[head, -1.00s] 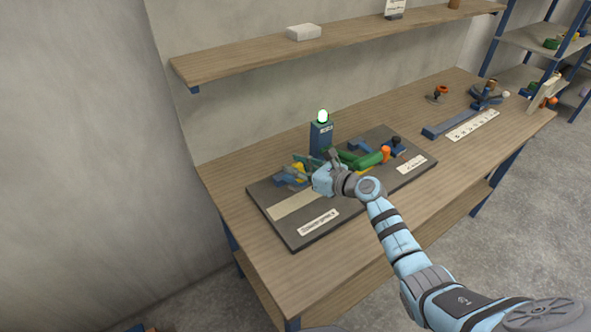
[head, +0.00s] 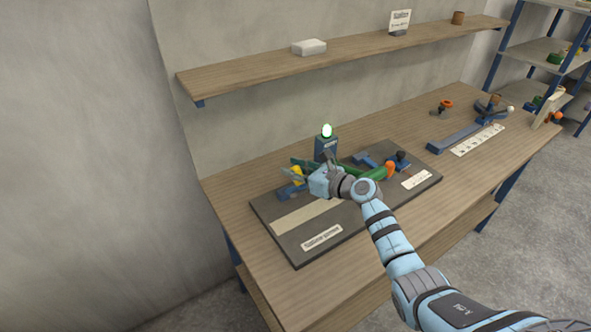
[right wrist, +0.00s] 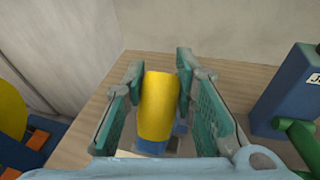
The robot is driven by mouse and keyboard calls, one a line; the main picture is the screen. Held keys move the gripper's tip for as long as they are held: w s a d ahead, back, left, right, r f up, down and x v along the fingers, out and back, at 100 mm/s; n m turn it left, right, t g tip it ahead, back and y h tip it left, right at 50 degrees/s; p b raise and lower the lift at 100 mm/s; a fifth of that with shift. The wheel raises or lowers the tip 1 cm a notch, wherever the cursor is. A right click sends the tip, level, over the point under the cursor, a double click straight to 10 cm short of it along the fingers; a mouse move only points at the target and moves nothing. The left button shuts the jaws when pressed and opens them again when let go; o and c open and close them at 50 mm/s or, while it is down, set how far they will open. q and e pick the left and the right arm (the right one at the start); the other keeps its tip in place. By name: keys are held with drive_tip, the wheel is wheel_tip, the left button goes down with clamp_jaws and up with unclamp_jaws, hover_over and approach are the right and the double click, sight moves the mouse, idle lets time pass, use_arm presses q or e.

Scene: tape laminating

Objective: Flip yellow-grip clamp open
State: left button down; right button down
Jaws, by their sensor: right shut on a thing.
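The clamp's yellow grip (head: 297,174) is at the back left of the dark fixture board. In the right wrist view the yellow grip (right wrist: 158,105) stands between the two green finger pads of my right gripper (right wrist: 160,98). In the head view my right gripper (head: 297,169) is around it, shut on it. The clamp's blue base shows partly beneath the grip, and the fingers and wrist hide much of the clamp. My left gripper is not in view.
The dark board (head: 300,255) lies on the wooden table (head: 225,195). A blue post (head: 326,146) with a lit green lamp stands close behind the gripper. Another yellow part (right wrist: 10,112) is at the wrist view's left edge.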

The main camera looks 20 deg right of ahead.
drive_tip(key=c, duration=1.6)
unclamp_jaws()
drive_tip(key=o, duration=0.3)
drive_tip(key=shift+w, duration=0.15)
drive_tip(key=shift+w+f, duration=0.1)
drive_tip(key=shift+f, duration=0.05)
drive_tip(key=v, duration=1.2)
